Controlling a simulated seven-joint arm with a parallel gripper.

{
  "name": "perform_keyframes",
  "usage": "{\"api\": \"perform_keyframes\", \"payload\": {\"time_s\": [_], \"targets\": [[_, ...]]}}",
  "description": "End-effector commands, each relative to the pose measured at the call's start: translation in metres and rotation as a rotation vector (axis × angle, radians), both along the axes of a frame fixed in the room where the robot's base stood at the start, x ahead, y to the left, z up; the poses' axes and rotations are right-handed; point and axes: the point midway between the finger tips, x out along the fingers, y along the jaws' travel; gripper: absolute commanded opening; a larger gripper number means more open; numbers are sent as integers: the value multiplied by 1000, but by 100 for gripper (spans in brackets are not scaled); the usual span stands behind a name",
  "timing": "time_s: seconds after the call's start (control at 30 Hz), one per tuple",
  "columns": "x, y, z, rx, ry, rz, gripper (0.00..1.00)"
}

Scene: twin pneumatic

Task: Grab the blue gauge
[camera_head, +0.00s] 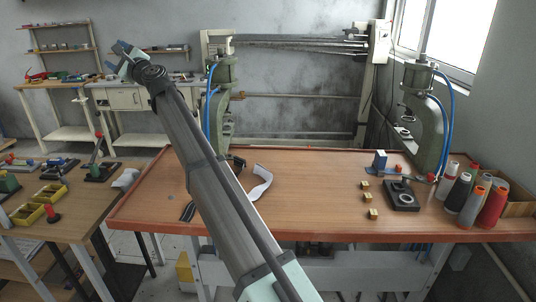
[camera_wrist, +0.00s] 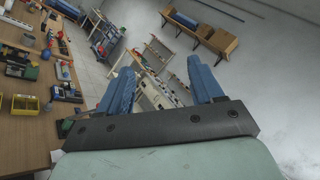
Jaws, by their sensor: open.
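A blue upright block (camera_head: 379,160), which looks like the blue gauge, stands on the right half of the wooden workbench (camera_head: 310,190). It is beside the right press, with a small red part near it. My gripper (camera_head: 117,57) is raised high at the upper left of the head view, far from the block. In the wrist view my gripper (camera_wrist: 160,65) shows two blue fingers spread apart with nothing between them. The wrist view faces other furniture, and the blue block is not seen there.
Two green presses with blue hoses stand at the bench back, left (camera_head: 221,105) and right (camera_head: 428,115). Small brass blocks (camera_head: 373,213) and a black fixture (camera_head: 402,196) lie near the blue block. Thread cones (camera_head: 492,205) stand at right. A cluttered table (camera_head: 85,205) is at left.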

Motion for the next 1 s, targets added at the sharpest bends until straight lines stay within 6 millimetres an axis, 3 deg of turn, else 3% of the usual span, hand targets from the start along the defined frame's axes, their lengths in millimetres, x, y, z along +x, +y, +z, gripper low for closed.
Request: {"api": "perform_keyframes", "payload": {"time_s": [0.03, 0.2, 0.5, 0.77, 1.0], "targets": [[19, -24, -5, -51, -39, -27, 66], [73, -99, -30, -263, -183, -105, 66], [151, -245, -81, -663, -375, -202, 66], [196, -389, -128, -1012, -468, -234, 66], [215, -543, -174, -1351, -496, -207, 66]]}}
